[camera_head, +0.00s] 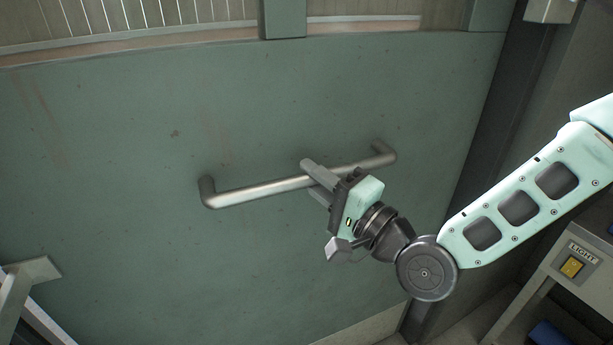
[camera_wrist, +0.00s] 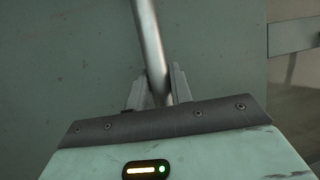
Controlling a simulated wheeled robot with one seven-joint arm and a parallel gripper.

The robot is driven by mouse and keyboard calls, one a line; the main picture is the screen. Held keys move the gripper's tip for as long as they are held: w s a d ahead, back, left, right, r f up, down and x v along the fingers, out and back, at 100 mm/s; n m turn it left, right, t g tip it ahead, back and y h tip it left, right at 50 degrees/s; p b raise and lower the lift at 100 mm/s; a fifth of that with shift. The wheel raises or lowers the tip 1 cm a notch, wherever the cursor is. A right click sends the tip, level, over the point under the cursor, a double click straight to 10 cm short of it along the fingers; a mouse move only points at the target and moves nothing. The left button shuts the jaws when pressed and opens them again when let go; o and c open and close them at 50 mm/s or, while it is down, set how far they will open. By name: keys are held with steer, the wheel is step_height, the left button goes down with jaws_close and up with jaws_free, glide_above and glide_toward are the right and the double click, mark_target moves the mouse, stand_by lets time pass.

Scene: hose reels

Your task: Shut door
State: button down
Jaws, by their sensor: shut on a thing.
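The green door (camera_head: 110,150) fills most of the head view, with a glazed upper part at the top. A silver bar handle (camera_head: 262,190) runs across it, tilted up to the right, with a mount at each end. My gripper (camera_head: 312,172) is at the handle, right of its middle, with its fingers around the bar. In the wrist view, the handle (camera_wrist: 151,45) passes between the two fingers of my gripper (camera_wrist: 158,90), which are shut on it. The door surface (camera_wrist: 70,60) lies behind the bar. Part of the bar is hidden by the fingers.
A dark frame post (camera_head: 468,150) stands right of the door. At the lower right is a grey unit with a yellow switch (camera_head: 571,267) marked LIGHT. A pale metal bracket (camera_head: 35,275) stands at the lower left.

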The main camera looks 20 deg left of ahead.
steer(key=shift+s+d+n+g+y, duration=0.15)
steer(key=shift+s+d+n+g, duration=0.2)
steer(key=shift+s+d, duration=0.3)
steer(key=shift+s+d+n+g+y, duration=0.15)
steer(key=shift+s+d+g, duration=0.3)
steer(key=shift+d, duration=0.25)
steer(key=c, duration=1.3)
jaws_free()
steer(key=shift+d, duration=0.15)
steer(key=shift+o, duration=0.2)
steer(key=shift+w, duration=0.1)
steer(key=p+v, duration=0.8)
steer(key=v, duration=0.9)
steer(key=shift+d+p, duration=0.2)
steer(key=shift+p, duration=0.15)
